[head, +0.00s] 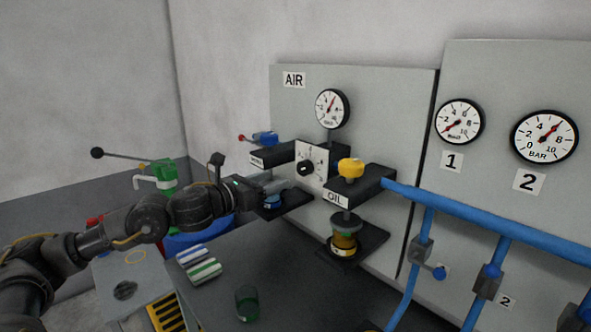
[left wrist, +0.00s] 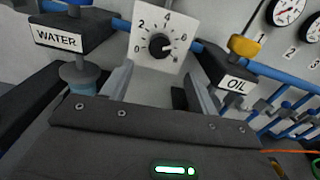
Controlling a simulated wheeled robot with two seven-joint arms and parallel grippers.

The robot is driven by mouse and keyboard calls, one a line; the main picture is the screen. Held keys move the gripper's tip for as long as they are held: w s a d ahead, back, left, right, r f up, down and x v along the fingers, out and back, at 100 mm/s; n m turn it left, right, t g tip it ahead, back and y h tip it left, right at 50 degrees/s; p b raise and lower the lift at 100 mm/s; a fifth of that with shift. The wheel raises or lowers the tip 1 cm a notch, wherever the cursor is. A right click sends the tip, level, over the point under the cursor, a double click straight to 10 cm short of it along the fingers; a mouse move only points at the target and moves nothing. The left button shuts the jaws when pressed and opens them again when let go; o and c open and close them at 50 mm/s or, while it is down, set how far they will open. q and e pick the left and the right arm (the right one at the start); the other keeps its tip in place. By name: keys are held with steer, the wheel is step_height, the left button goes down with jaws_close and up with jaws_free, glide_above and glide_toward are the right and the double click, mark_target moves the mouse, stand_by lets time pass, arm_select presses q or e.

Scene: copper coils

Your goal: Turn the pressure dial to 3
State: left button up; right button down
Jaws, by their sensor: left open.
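The pressure dial (head: 306,168) is a black round knob on a white square plate below the AIR gauge. In the left wrist view the knob (left wrist: 159,46) shows with 0, 2, 4 and 6 around it; its pointer is too small to read surely. My left gripper (head: 279,184) is in front of the panel, left of and slightly below the dial in the head view. In its wrist view the two fingers (left wrist: 158,76) are apart and empty, with the dial beyond them. The knob appears clear of the fingers. My right gripper is not in view.
The WATER block (left wrist: 60,38) and OIL block (left wrist: 236,85) flank the dial plate. A yellow knob (head: 351,167) tops the OIL block. The AIR gauge (head: 332,108) is above. Blue pipes (head: 480,222) run right. A striped block (head: 199,263) and green cup (head: 247,303) stand on the dark table.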

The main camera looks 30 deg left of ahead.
mark_target(300, 170)
arm_select(q)
steer(key=p+x, duration=0.2)
steer(key=x, duration=0.5)
steer(key=shift+w+r+p, duration=0.15)
steer(key=shift+w+p, duration=0.05)
steer(key=shift+p, duration=0.15)
steer(key=shift+w+d, duration=0.3)
steer(key=shift+w, duration=0.25)
steer(key=shift+c, duration=0.3)
steer(key=c, duration=0.9)
